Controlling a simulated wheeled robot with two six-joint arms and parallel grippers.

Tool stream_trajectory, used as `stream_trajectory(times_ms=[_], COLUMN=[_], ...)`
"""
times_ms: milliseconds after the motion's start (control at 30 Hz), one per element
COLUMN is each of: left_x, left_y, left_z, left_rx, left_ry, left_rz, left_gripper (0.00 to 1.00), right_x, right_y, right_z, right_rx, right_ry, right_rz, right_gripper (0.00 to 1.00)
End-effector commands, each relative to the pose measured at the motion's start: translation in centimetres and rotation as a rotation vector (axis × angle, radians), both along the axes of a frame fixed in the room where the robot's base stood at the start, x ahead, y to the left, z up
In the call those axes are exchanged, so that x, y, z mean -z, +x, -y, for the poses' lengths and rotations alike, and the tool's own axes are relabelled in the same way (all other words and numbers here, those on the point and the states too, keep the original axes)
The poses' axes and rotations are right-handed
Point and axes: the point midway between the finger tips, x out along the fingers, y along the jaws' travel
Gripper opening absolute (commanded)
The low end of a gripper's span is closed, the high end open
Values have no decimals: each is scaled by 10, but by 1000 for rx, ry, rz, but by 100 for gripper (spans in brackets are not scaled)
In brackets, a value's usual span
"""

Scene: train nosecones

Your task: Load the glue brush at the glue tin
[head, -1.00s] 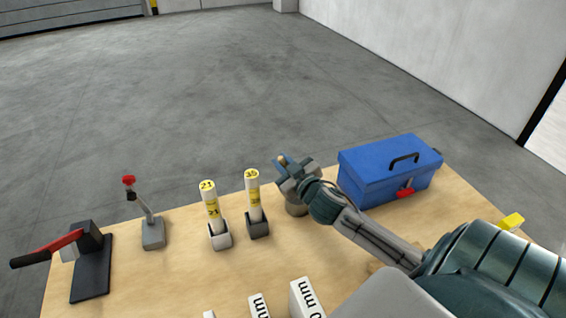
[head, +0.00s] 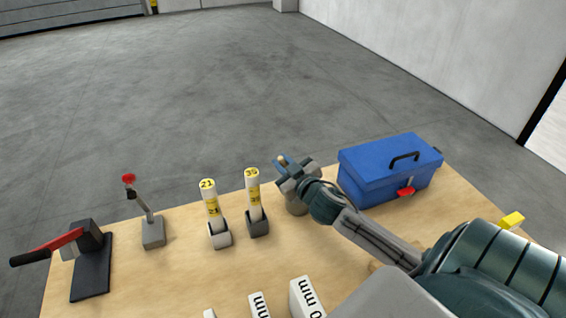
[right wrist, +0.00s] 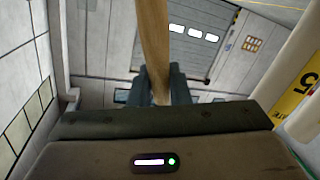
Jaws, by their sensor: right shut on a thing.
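My right gripper (head: 285,165) is over the glue tin (head: 297,208) near the table's far edge. The tin is a small grey-brown can, and its top is hidden behind the gripper. The gripper is shut on the glue brush, and only the tip of the brush's handle shows in the head view. In the right wrist view the brush's wooden handle (right wrist: 153,40) stands between the fingers (right wrist: 162,88). The bristles are hidden, so I cannot tell whether they are inside the tin. My left gripper is out of view.
Two yellow-labelled tubes, 21 (head: 210,203) and 35 (head: 253,194), stand in holders just left of the tin. A blue toolbox (head: 385,175) is on the right. A red-tipped stand (head: 152,233) and a red-handled black tool (head: 92,265) are at left. White labelled blocks (head: 306,298) are in front.

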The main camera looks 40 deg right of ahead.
Motion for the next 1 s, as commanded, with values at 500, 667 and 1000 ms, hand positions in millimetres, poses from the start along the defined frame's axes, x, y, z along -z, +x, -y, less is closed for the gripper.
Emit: stream_trajectory(times_ms=[500,667,1000], left_x=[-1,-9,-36], left_y=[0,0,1], left_z=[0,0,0], left_rx=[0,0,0], left_ry=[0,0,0], left_rz=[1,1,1], left_gripper=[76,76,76], right_x=[1,-8,-37], right_y=[0,0,0], right_z=[1,1,0], right_rx=[3,2,2], right_ry=[1,1,0], right_rz=[-4,-3,-2], right_gripper=[0,0,0])
